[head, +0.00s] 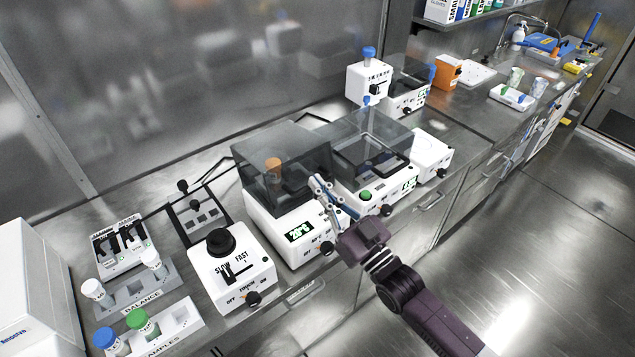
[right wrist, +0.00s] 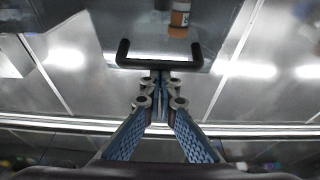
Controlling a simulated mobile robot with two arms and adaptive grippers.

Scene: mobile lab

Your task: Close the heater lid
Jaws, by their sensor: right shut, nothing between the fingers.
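The heater (head: 293,236) is a white box with a lit temperature display, left of centre in the head view. Its smoky see-through lid (head: 268,180) sits over its top and looks down or nearly down; I cannot tell whether a gap remains. An orange-capped vial shows through the lid. My right gripper (head: 316,181) is at the lid's front right side, shut and empty. In the right wrist view, the shut fingertips (right wrist: 160,78) are at the black U-shaped handle (right wrist: 123,54); contact is unclear. The orange-capped vial (right wrist: 180,14) shows beyond it. My left gripper is out of view.
A second machine (head: 368,194) with a clear cover stands close on the right. A white shaker with a black knob (head: 230,275) stands close on the left. Racks with capped vials are at the lower left. The floor in front of the counter is clear.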

